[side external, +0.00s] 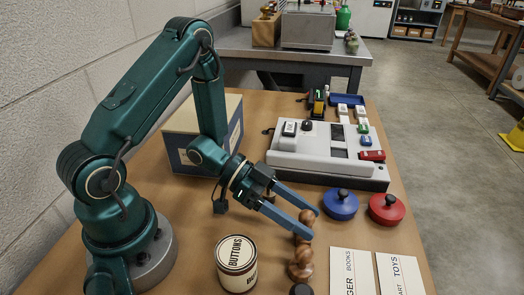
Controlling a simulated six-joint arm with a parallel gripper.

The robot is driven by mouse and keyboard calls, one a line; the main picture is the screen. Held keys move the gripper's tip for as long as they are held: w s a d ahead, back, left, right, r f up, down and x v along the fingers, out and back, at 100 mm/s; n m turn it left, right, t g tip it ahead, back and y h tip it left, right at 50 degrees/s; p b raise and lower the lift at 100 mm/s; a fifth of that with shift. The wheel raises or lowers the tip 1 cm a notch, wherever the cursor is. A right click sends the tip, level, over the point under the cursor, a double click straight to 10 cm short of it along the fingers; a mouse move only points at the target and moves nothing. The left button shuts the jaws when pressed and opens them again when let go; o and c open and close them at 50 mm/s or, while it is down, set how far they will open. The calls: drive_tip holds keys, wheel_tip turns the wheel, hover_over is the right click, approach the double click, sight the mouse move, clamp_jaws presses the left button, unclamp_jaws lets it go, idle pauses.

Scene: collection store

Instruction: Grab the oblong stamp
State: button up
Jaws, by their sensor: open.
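Turned brown wooden handles, likely of stamps, stand in a row at the front. One handle (304,219) shows between and behind my fingers; another (300,262) stands just nearer the camera. Their bases are largely hidden, so I cannot tell which one is oblong. My gripper (314,223) is open, its two blue fingers reaching right and slightly down beside the first handle. I cannot tell whether they touch it. A dark knob (300,290) is cut off by the bottom edge.
A tin marked BUTTONS (237,265) stands left of the handles. Blue (340,205) and red (387,209) round lidded tins stand right. Two labelled cards (352,275) lie front right. A grey device (320,160) and a cardboard box (185,140) stand behind.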

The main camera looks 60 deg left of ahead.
drive_tip(key=shift+w+d+f, duration=0.2)
drive_tip(key=shift+w+d, duration=0.1)
drive_tip(key=shift+d, duration=0.2)
clamp_jaws()
drive_tip(key=shift+r, duration=0.2)
